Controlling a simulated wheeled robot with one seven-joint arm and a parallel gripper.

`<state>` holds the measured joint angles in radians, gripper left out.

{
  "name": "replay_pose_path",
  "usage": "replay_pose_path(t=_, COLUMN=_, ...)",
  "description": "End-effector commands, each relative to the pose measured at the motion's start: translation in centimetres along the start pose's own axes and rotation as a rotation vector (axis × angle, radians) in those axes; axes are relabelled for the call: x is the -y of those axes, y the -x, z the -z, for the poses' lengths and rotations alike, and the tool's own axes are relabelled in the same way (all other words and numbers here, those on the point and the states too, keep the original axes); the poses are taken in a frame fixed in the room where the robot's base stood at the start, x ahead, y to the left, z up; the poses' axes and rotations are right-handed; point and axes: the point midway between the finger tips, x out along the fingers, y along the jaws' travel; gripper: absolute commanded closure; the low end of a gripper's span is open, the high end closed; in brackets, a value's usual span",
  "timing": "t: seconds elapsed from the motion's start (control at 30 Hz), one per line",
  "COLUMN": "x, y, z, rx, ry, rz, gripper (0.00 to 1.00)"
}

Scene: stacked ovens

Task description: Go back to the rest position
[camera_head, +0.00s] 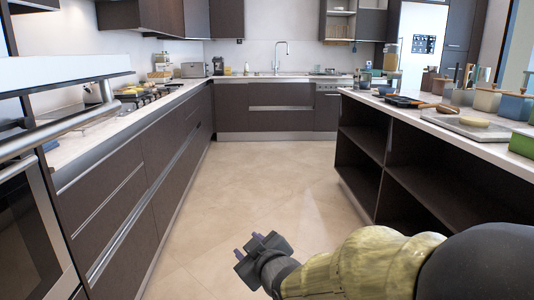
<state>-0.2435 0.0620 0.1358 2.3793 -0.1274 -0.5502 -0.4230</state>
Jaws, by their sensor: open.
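My gripper (248,248) shows at the lower middle of the head view, at the end of my arm, which reaches in from the lower right. It points to the left, and its two small purple-tipped fingers stand apart. It is open and empty, over the bare floor and clear of the furniture. The stacked ovens (38,235) stand close at the left edge. The upper oven door (62,72) juts out into the view with its long metal handle bar. The inside of the ovens is hidden.
A dark counter (130,190) with drawers runs along the left, with a stove (140,95) on top. An island (385,160) with open shelves and several items on top stands at the right. The tiled floor (255,180) between them is free. A sink counter (265,110) closes the back.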

Motion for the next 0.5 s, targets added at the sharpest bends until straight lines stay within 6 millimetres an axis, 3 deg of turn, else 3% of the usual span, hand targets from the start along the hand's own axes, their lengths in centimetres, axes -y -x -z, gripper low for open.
replay_pose_path(t=0.1, x=-2.3, y=2.5, z=-4.5, rx=0.233, ry=-0.143, rz=-0.001, gripper=0.59)
replay_pose_path(t=0.3, x=-3.6, y=8.5, z=-11.8, rx=0.606, ry=-0.411, rz=-0.017, gripper=0.59)
replay_pose_path(t=0.5, x=-3.2, y=14.7, z=-15.8, rx=0.889, ry=-0.644, rz=-0.044, gripper=0.59)
